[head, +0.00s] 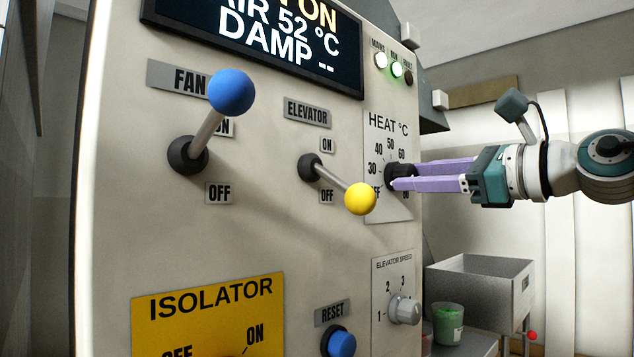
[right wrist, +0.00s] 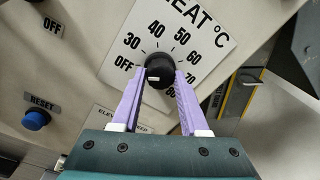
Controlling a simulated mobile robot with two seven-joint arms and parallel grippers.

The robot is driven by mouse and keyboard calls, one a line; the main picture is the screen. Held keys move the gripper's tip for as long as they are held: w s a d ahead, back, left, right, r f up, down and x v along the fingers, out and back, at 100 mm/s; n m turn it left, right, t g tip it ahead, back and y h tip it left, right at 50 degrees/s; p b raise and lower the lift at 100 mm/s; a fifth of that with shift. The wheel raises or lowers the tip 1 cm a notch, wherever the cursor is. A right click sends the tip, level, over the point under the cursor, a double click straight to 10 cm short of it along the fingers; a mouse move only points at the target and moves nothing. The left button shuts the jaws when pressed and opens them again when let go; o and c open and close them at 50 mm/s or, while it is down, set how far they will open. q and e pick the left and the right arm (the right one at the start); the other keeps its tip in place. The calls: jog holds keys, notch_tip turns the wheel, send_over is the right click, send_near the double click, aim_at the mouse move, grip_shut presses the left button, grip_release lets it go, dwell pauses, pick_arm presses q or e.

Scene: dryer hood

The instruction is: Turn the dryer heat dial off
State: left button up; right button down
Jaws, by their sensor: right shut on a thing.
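The black heat dial (head: 401,170) is on a white scale plate marked HEAT °C (head: 388,124) near the right edge of the panel. My right gripper (head: 394,177) comes in from the right, its lilac fingers shut on the dial. In the right wrist view the fingertips (right wrist: 160,78) sit on either side of the round black knob (right wrist: 161,66). A pale mark shows on the knob's left part, toward the OFF side; its exact setting is hard to tell. The OFF label (right wrist: 123,67) lies left of the knob. My left gripper is not in view.
The fan lever's blue ball (head: 232,91) and the elevator lever's yellow ball (head: 360,199) stick out left of the dial. An elevator speed knob (head: 404,308) and blue reset button (head: 341,343) are below. The display (head: 262,38) reads AIR 52 °C. A metal bin (head: 481,285) stands lower right.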

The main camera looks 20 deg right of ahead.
dwell(0.3)
jog(key=shift+c, duration=2.1)
grip_release()
jog(key=shift+s, duration=0.1)
jog(key=b+v, duration=1)
jog(key=b, duration=0.7)
